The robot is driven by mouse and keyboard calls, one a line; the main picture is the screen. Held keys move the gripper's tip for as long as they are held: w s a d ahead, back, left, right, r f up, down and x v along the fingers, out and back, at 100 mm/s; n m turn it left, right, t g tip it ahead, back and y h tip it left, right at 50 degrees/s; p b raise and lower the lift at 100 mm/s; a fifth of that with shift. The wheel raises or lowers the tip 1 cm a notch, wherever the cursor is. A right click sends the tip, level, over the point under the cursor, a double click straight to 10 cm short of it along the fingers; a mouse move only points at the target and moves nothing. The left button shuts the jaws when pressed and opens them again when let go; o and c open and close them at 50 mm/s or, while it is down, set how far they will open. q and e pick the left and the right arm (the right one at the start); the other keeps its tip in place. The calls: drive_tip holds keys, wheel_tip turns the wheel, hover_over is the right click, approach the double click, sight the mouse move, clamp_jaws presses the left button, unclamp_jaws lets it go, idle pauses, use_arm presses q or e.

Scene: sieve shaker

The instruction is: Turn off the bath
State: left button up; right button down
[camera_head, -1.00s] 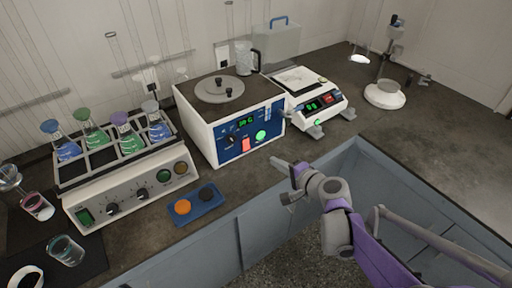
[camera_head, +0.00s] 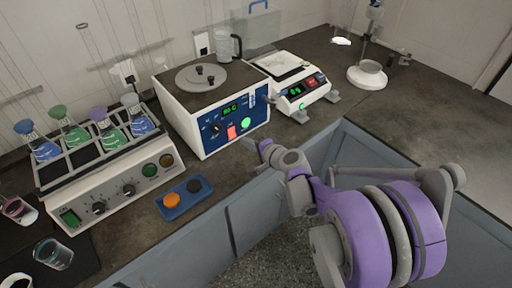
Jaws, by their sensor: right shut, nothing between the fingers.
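The bath (camera_head: 205,100) is a white box with a dark top, a round grey lid (camera_head: 203,77) and a blue front panel. Its green display (camera_head: 231,108) is lit. Below it are a dark knob (camera_head: 214,129), a red switch (camera_head: 232,131) and a lit green round button (camera_head: 245,123). My right gripper (camera_head: 254,146) is shut and empty, just in front of the panel's lower right part, close to the green button. I cannot tell whether it touches the bath. My left gripper is not in view.
A shaker (camera_head: 110,170) with several flasks stands left. A blue tray (camera_head: 182,198) with an orange and a dark disc lies in front. A white balance-like device (camera_head: 295,85) stands right of the bath. A jug (camera_head: 228,47) is behind the lid. The right bench is mostly clear.

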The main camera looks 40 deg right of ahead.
sight(233, 131)
drive_tip(key=shift+x, duration=2.5)
drive_tip(key=shift+w+f+b, duration=0.2)
drive_tip(key=shift+f+b, duration=0.05)
drive_tip(key=shift+b, duration=0.05)
drive_tip(key=shift+s+r, duration=0.1)
drive_tip(key=shift+r, duration=0.15)
drive_tip(key=shift+d+r+p, duration=0.1)
drive_tip(key=shift+r+p, duration=0.6)
drive_tip(key=shift+r, duration=0.05)
